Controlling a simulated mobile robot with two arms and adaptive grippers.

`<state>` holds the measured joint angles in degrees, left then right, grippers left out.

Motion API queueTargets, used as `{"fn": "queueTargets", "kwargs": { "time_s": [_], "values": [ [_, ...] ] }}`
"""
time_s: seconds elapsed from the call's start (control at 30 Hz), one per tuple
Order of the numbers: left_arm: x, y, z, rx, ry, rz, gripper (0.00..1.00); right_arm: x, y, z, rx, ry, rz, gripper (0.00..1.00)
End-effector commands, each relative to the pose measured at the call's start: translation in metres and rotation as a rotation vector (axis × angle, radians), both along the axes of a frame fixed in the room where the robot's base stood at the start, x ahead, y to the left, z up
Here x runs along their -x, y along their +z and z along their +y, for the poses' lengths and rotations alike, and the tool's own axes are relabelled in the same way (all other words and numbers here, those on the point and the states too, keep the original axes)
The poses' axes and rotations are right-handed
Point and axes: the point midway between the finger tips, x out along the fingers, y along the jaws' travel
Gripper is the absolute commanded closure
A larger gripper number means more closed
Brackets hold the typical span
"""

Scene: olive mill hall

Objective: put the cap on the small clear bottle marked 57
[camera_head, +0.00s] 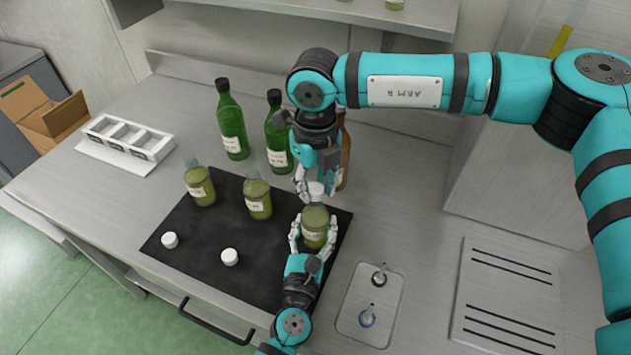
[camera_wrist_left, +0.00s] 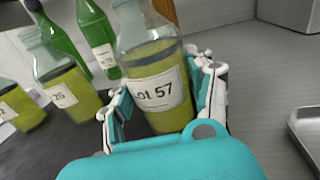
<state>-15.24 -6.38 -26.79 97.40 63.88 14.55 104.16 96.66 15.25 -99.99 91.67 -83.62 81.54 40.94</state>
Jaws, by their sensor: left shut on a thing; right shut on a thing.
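The small clear bottle marked 57 (camera_head: 315,222) holds yellow-green liquid and stands upright near the right edge of the black mat (camera_head: 190,262). Its label "Lot 57" faces the left wrist view (camera_wrist_left: 160,92), where its top is cut off. My left gripper (camera_head: 314,236) is shut around the bottle's body; its fingers flank it in the left wrist view (camera_wrist_left: 162,100). My right gripper (camera_head: 312,182) points down and is shut on a white cap (camera_head: 316,189) right over the bottle's mouth. I cannot tell whether cap and neck touch.
Two similar open bottles (camera_head: 200,187) (camera_head: 257,200) and two loose white caps (camera_head: 170,240) (camera_head: 229,257) are on the mat. Green bottles (camera_head: 231,125) (camera_head: 277,140) and a brown bottle (camera_head: 344,160) stand behind. A white rack (camera_head: 128,140) is left; a small tray (camera_head: 350,318) is right.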

Motion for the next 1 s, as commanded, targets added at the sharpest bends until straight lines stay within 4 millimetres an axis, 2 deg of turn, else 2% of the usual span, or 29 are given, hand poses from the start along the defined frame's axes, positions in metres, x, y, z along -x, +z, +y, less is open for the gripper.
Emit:
{"fn": "queueTargets", "kwargs": {
  "time_s": [0.17,0.47,1.0],
  "values": [
    [0.000,0.000,0.000,0.000,0.000,0.001,1.00,0.000,-0.002,0.000,0.000,0.000,0.000,0.81],
    [0.000,0.000,0.000,0.000,0.000,0.001,1.00,0.000,-0.017,0.000,-0.001,0.002,0.001,0.81],
    [0.000,0.000,0.000,0.000,0.000,0.001,1.00,0.000,-0.018,0.000,-0.001,0.002,-0.001,0.81]
  ]
}}
